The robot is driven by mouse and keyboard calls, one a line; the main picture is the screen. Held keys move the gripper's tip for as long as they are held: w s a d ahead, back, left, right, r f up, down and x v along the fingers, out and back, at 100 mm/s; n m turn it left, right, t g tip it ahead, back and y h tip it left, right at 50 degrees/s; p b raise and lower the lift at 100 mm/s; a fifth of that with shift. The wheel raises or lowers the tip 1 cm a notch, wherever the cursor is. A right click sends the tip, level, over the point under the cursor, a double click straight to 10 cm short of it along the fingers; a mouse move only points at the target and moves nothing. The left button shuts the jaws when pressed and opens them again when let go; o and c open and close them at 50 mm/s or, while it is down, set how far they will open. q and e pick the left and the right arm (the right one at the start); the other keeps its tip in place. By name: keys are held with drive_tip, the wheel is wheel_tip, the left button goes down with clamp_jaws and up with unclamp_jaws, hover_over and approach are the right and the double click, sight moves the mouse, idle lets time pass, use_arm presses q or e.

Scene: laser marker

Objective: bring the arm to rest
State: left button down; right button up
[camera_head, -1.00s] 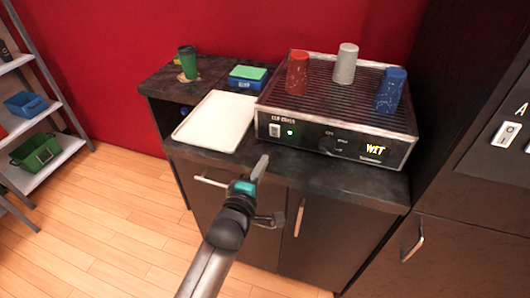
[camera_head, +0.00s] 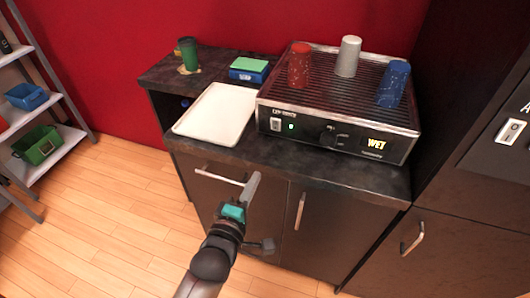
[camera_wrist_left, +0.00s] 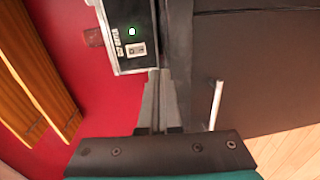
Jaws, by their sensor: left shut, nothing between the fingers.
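My left gripper (camera_head: 250,187) is shut and empty. It hangs in front of the cabinet doors, below the counter's front edge, in the head view. In the left wrist view its closed fingers (camera_wrist_left: 158,100) point toward the front panel of the machine. My right gripper is not in view.
A machine (camera_head: 345,137) with a ribbed top and a "WET" display stands on the dark counter (camera_head: 300,168). Red (camera_head: 299,66), grey (camera_head: 347,57) and blue (camera_head: 393,84) cups stand on it. Left are a white tray (camera_head: 215,115), a green cup (camera_head: 188,54) and a green-topped blue block (camera_head: 248,69).

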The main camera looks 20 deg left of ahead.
use_arm(q)
drive_tip(key=s+d+f+m+g, duration=0.1)
drive_tip(key=s+f+m+g, duration=0.35)
drive_tip(key=f, duration=0.85)
drive_tip(key=s+d+f+m+g, duration=0.1)
drive_tip(key=s+f+m+g, duration=0.35)
drive_tip(key=f, duration=0.75)
drive_tip(key=s+a+f+m+g, duration=0.2)
drive_tip(key=s+f, duration=0.3)
drive_tip(key=s, duration=0.4)
drive_tip(key=s+a+f+m+g+b, duration=0.1)
drive_tip(key=s+a+f+m+g, duration=0.1)
drive_tip(key=s+f+m, duration=0.3)
drive_tip(key=s+a+f+m+g, duration=0.2)
drive_tip(key=s+f+m, duration=0.2)
drive_tip(key=s, duration=1)
wheel_tip(320, 180, down, 3)
drive_tip(key=shift+a+r+g+y, duration=0.2)
drive_tip(key=shift+g+y, duration=0.1)
drive_tip(key=shift+g, duration=0.1)
